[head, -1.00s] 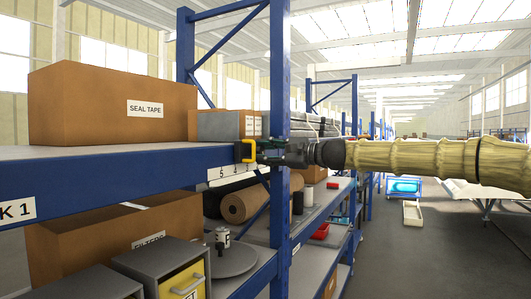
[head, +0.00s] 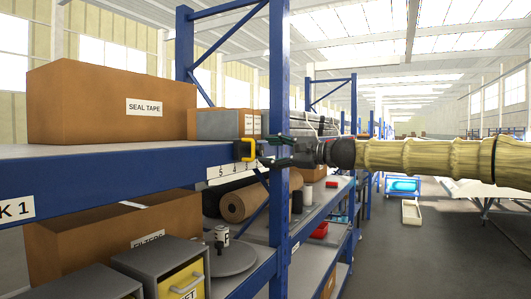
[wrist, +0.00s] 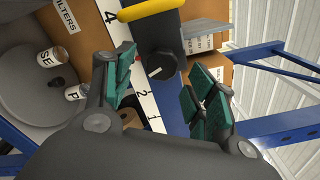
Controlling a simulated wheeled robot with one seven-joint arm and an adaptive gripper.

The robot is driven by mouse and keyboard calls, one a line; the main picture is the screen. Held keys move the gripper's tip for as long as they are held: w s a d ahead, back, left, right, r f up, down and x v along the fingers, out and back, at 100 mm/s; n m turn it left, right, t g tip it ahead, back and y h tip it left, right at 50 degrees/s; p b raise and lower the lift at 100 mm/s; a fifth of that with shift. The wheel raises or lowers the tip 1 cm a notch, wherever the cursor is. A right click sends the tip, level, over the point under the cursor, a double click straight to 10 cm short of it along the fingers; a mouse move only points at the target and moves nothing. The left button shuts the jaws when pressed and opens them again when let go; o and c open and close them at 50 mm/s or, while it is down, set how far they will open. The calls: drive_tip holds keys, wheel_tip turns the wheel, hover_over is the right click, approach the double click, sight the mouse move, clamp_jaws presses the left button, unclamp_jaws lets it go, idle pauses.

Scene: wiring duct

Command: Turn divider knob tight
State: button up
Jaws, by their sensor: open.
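The divider knob (wrist: 160,65) is a dark round knob with a white pointer line, on a dark block beside the shelf's numbered strip. A yellow handle (wrist: 152,8) sits on the same block and also shows in the head view (head: 248,151). My gripper (wrist: 162,90) is open, with a teal-padded finger on each side of the view and the knob beyond and between them, apart from the pads. In the head view my gripper (head: 284,153) is just right of the block, at the shelf's front edge; the knob is not clear there.
The number strip (wrist: 143,98) runs along the blue shelf beam (head: 130,170). A seal tape box (head: 95,105) stands on the shelf. A blue upright (head: 280,60) is right behind my gripper. Lower shelves hold rolls and a round grey tray (head: 232,262). The aisle at right is open.

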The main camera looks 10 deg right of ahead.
drive_tip(key=v, duration=0.9)
drive_tip(key=shift+s+d, duration=0.15)
drive_tip(key=shift+d, duration=0.1)
